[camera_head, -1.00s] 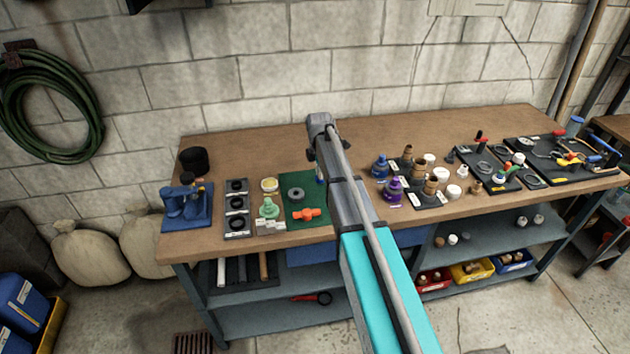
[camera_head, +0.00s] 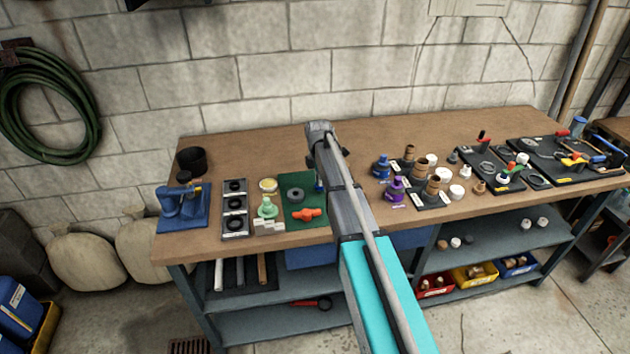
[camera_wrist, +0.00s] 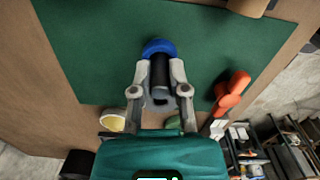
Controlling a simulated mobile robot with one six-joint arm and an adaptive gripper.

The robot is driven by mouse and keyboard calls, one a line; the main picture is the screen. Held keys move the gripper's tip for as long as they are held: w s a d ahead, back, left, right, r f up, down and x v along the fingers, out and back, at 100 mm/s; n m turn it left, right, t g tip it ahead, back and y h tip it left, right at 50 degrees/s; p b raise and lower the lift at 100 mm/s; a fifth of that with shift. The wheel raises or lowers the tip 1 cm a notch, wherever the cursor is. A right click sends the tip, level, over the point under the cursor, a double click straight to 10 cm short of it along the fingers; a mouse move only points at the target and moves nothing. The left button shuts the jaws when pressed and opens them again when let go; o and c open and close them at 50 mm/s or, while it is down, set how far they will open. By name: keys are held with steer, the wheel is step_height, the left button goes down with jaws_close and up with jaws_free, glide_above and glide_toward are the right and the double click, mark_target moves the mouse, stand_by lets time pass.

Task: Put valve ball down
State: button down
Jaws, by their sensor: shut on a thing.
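My gripper (camera_wrist: 159,78) is shut on the valve ball (camera_wrist: 158,48), which shows a rounded blue end and a dark cylindrical part between the fingers. They are over the green mat (camera_wrist: 95,50); I cannot tell whether the ball touches it. In the head view, a little blue shows under my arm's end at the right of the mat (camera_head: 290,182); my arm hides most of the gripper. A grey ring (camera_head: 296,195) and an orange handle-like part (camera_head: 306,214) lie on the mat. The orange part also shows right of my gripper in the wrist view (camera_wrist: 230,90).
A yellow-topped jar (camera_head: 268,185), a green fitting (camera_head: 267,207) and a tray of black rings (camera_head: 235,205) stand left of the mat. Blue and purple fittings (camera_head: 395,189) stand right of my arm. The wooden bench (camera_head: 255,150) is clear behind the mat.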

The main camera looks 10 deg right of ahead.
steer(key=shift+f, duration=0.15)
steer(key=c, duration=1.1)
jaws_free()
steer(key=o, duration=0.5)
steer(key=shift+c, duration=0.2)
step_height(320, 180, up, 12)
steer(key=p, duration=1.2)
steer(key=shift+a, duration=0.15)
